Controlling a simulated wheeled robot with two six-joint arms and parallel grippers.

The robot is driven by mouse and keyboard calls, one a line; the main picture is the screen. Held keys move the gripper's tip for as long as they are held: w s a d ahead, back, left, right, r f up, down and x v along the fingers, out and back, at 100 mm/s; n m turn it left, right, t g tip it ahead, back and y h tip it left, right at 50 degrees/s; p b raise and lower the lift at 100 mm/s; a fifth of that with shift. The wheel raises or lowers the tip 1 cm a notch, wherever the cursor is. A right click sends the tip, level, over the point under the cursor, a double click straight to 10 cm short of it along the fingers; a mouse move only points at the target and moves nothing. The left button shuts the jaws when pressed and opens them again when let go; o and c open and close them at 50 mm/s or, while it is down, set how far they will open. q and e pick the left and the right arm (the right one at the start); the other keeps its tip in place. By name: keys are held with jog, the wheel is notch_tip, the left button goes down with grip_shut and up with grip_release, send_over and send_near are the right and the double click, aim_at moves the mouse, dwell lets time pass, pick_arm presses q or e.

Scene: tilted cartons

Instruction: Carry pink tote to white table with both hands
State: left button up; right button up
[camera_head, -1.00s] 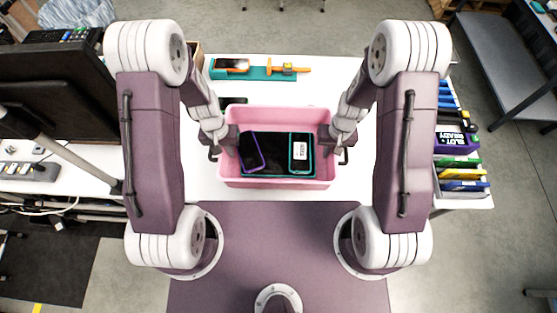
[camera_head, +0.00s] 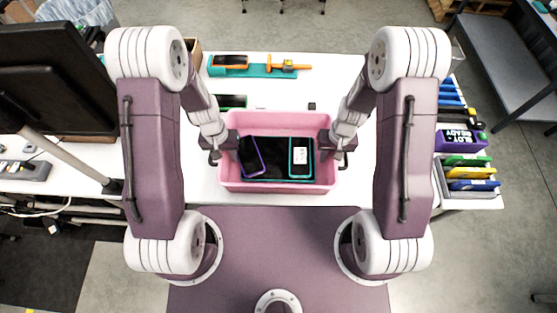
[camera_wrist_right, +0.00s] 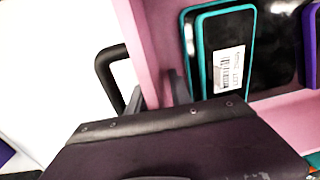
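The pink tote (camera_head: 277,187) is in front of me in the head view, over the near part of the white table (camera_head: 362,187). I cannot tell how much gap is beneath it. It holds dark devices, including a purple-edged phone (camera_head: 251,156) and a teal-edged phone (camera_head: 300,158) with a white label. My left gripper (camera_head: 226,145) is at the tote's left wall and my right gripper (camera_head: 330,145) at its right wall. In the right wrist view, right fingers (camera_wrist_right: 158,95) straddle the pink wall (camera_wrist_right: 150,45), beside a black handle. The left fingertips are too small to see clearly.
Behind the tote lie a teal tray (camera_head: 256,71) with a phone and orange tool, a green-edged phone (camera_head: 231,101) and a small black block (camera_head: 312,106). Coloured bins (camera_head: 466,160) stand right, a black monitor (camera_head: 55,80) left. A grey shelf table (camera_head: 505,55) stands far right.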

pick_arm(q)
notch_tip(320, 180, up, 12)
jog(key=shift+a, duration=0.35)
pick_arm(e)
notch_tip(320, 180, up, 12)
jog(key=shift+d, duration=0.35)
